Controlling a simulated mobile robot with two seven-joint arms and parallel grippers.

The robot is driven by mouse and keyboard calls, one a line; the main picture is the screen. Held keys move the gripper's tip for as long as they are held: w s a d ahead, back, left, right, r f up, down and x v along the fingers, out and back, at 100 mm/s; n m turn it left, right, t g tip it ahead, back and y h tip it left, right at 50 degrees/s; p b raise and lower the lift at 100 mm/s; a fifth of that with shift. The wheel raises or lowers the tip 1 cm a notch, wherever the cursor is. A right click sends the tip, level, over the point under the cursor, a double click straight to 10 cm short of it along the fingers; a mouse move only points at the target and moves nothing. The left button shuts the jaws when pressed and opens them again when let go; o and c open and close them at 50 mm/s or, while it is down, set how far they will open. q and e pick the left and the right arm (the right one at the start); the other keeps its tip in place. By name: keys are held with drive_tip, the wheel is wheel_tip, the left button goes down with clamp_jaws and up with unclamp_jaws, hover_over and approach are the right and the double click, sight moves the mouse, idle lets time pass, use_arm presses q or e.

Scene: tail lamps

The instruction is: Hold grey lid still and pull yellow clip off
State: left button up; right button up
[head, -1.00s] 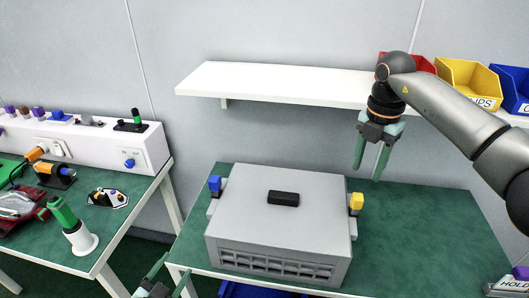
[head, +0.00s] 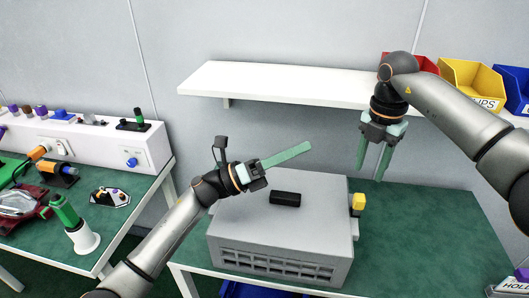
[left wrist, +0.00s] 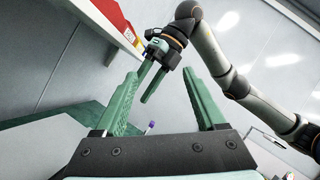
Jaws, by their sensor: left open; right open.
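The grey lid (head: 245,213) tops a grey box with a slotted front on the green table. A black handle (head: 285,199) sits on its middle. The yellow clip (head: 358,202) is on the box's right side. My left gripper (head: 308,147) is above the back of the lid, pointing right; it is open and empty, with its two fingers apart in the left wrist view (left wrist: 175,80). The blue clip on the left side is hidden behind my left arm. My right gripper (head: 370,170) hangs open and empty behind and above the yellow clip, fingers down.
A white shelf (head: 290,86) runs along the wall above, with red, yellow (head: 468,82) and blue bins at its right end. A second bench (head: 120,215) with tools stands at left. The green table right of the box (head: 440,225) is mostly clear.

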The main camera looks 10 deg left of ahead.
use_arm(q)
drive_tip(key=s+d+m+g+y, duration=0.1)
drive_tip(key=d+m+g+y, duration=0.1)
drive_tip(key=d+m+g, duration=0.35)
drive_tip(key=m+g+y, duration=0.2)
drive_tip(key=m+y, duration=0.5)
drive_tip(key=y, duration=0.8)
approach(285, 194)
drive_tip(key=x, duration=0.9)
clamp_jaws()
